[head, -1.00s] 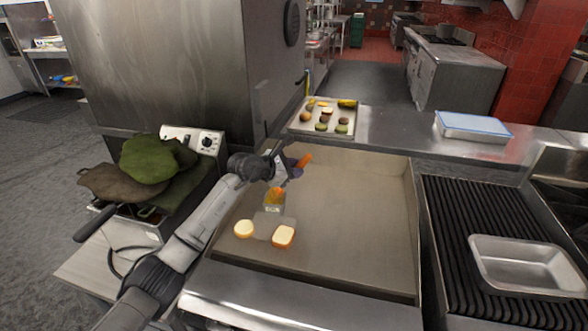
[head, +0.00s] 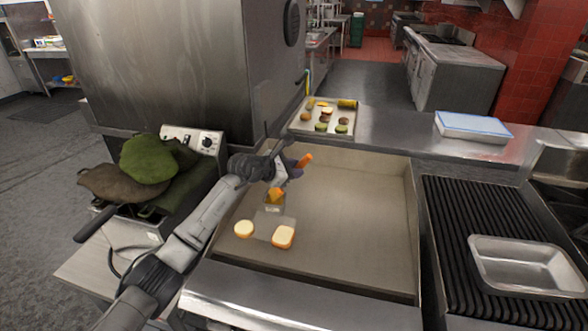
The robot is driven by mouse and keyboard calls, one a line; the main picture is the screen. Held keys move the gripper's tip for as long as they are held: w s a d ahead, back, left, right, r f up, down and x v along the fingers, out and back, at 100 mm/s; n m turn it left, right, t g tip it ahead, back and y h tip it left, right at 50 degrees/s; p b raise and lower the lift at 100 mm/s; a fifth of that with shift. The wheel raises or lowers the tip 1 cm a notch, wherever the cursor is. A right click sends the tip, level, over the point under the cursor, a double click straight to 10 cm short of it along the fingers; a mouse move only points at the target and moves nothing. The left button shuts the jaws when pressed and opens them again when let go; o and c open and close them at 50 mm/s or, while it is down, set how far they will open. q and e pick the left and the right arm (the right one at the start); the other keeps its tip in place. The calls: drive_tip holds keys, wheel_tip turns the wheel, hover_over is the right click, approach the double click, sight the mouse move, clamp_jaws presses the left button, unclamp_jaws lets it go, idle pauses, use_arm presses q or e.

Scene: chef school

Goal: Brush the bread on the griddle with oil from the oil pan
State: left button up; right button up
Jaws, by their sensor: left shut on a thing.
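My left gripper (head: 284,174) is shut on a brush with an orange handle (head: 304,161). The brush is tilted, and its yellow-orange head (head: 276,195) hangs over the left part of the griddle (head: 345,220). Two pieces of bread lie on the griddle in front of the brush: a round one (head: 243,229) and a squarer one (head: 283,237). The brush head looks apart from both. A shallow metal pan (head: 525,262) stands on the ribbed grill at right; whether it holds oil, I cannot tell. My right gripper is out of view.
A tray of food pieces (head: 303,127) and a blue-topped container (head: 473,126) stand on the back counter. Green and brown mitts (head: 150,160) lie at left beside my arm. A steel cabinet (head: 165,70) rises behind them. The griddle's right half is clear.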

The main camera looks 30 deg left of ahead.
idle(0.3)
use_arm(q)
drive_tip(key=shift+s+r+p, duration=0.1)
drive_tip(key=shift+r+p, duration=1.2)
drive_tip(key=shift+r, duration=0.25)
drive_tip(key=shift+r+p, duration=1.4)
drive_tip(key=shift+r, duration=0.5)
